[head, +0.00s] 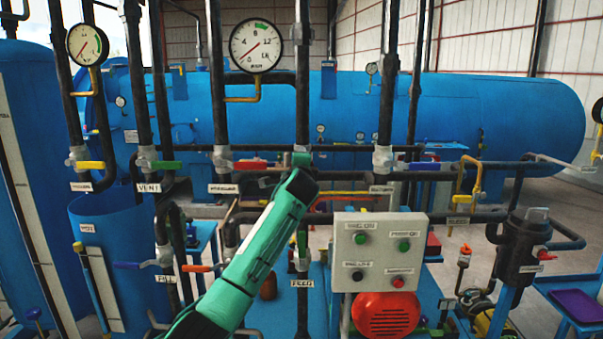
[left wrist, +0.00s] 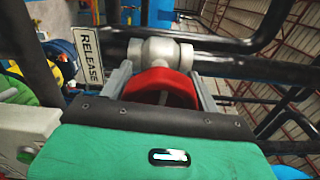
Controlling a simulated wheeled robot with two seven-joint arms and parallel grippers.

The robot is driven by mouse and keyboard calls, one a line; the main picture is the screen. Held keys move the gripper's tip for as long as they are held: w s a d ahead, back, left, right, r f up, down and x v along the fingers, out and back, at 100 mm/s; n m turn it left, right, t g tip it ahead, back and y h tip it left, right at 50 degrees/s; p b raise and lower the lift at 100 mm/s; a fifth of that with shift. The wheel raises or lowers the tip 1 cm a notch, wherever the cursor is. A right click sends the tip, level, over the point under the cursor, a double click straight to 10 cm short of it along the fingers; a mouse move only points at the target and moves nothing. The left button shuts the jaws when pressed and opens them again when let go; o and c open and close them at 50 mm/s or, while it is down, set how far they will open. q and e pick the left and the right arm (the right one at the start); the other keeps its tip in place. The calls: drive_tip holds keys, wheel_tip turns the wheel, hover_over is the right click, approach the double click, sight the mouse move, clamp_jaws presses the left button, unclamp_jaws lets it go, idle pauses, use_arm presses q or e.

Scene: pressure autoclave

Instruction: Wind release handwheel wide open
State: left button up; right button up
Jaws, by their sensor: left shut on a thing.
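In the left wrist view the red release handwheel (left wrist: 160,88) sits between the two grey fingers of my left gripper (left wrist: 165,76), which is shut on it. Behind the wheel is a pale grey valve body (left wrist: 160,50) on a dark pipe. A white plate reading RELEASE (left wrist: 88,55) stands just left of the wheel. In the head view my green left forearm (head: 262,240) reaches up from the bottom to the pipework at the middle. There the arm's end hides the fingers and the wheel. My right gripper is not in view.
A grey control box (head: 378,252) with buttons and a red motor (head: 385,316) stand right of my arm. A red lever (head: 250,164) and an orange-red lever (head: 197,268) are to its left. A large gauge (head: 256,46) hangs above. Dark vertical pipes crowd both sides.

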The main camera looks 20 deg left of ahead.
use_arm(q)
drive_tip(key=shift+d+f+n+b, duration=0.15)
drive_tip(key=shift+n+b, duration=1.8)
drive_tip(key=shift+n, duration=2.7)
drive_tip(key=shift+f+n+b, duration=0.2)
drive_tip(key=shift+n+b, duration=1.7)
drive_tip(key=shift+n, duration=2.75)
drive_tip(key=o, duration=1)
drive_tip(key=shift+r, duration=0.1)
drive_tip(key=shift+s, duration=0.1)
drive_tip(key=shift+b+v, duration=2.4)
drive_tip(key=shift+v, duration=4.35)
